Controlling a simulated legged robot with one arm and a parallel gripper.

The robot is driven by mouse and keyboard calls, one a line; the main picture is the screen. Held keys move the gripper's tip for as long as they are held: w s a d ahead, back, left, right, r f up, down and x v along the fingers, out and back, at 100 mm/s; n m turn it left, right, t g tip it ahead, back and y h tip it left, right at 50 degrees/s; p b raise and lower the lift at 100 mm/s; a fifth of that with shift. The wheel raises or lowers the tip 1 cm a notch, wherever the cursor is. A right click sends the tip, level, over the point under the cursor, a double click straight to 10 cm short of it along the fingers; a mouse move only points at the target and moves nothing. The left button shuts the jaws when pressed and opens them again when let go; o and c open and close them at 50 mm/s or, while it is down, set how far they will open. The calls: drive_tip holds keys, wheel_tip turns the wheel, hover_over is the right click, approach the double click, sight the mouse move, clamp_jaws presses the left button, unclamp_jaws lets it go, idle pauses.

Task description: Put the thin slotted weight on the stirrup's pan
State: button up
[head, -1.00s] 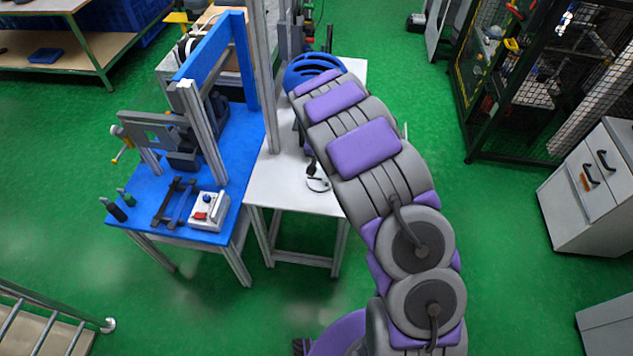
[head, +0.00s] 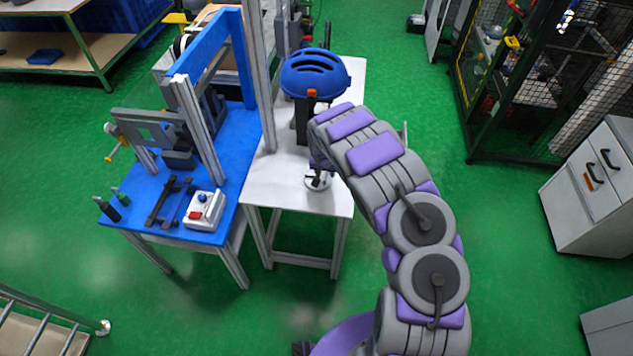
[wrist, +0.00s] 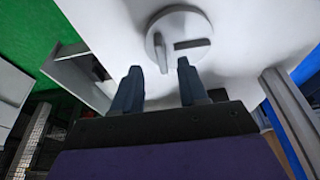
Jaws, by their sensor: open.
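A pale round disc (wrist: 180,32) with a dark slot lies on the white table in the wrist view; it looks like the slotted weight. A small dark upright piece (wrist: 160,52) stands at its near side. In the head view the disc (head: 318,184) shows near the table's front, partly covered by my gripper (head: 319,168). In the wrist view my gripper (wrist: 160,76) is open, its two dark fingers apart and pointing at the disc, with the upright piece in line with the gap. Whether they touch I cannot tell. I cannot make out the stirrup or its pan.
A blue helmet (head: 316,74) on a dark stand is behind my gripper on the white table (head: 270,185). To the left, a blue bench (head: 236,150) carries a metal frame, a control box (head: 205,211) and tools. Green floor is open on the right.

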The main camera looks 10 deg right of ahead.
sight(326, 175)
drive_tip(key=shift+w+d+f+b, duration=0.25)
drive_tip(key=shift+d+f+b, duration=0.05)
drive_tip(key=shift+d+f, duration=0.25)
drive_tip(key=shift+w+d+f+b, duration=0.2)
drive_tip(key=shift+d+f+b, duration=0.1)
drive_tip(key=shift+d+f, duration=0.2)
drive_tip(key=a+f, duration=0.1)
drive_tip(key=w+a+f+b, duration=0.1)
drive_tip(key=shift+w+a+f, duration=0.1)
drive_tip(key=shift+a+f, duration=0.25)
drive_tip(key=shift+d, duration=1.1)
drive_tip(key=shift+c, duration=0.6)
drive_tip(key=c, duration=0.3)
drive_tip(key=shift+a, duration=0.9)
clamp_jaws()
drive_tip(key=shift+d, duration=0.7)
drive_tip(key=shift+a, duration=0.1)
drive_tip(key=shift+a, duration=0.35)
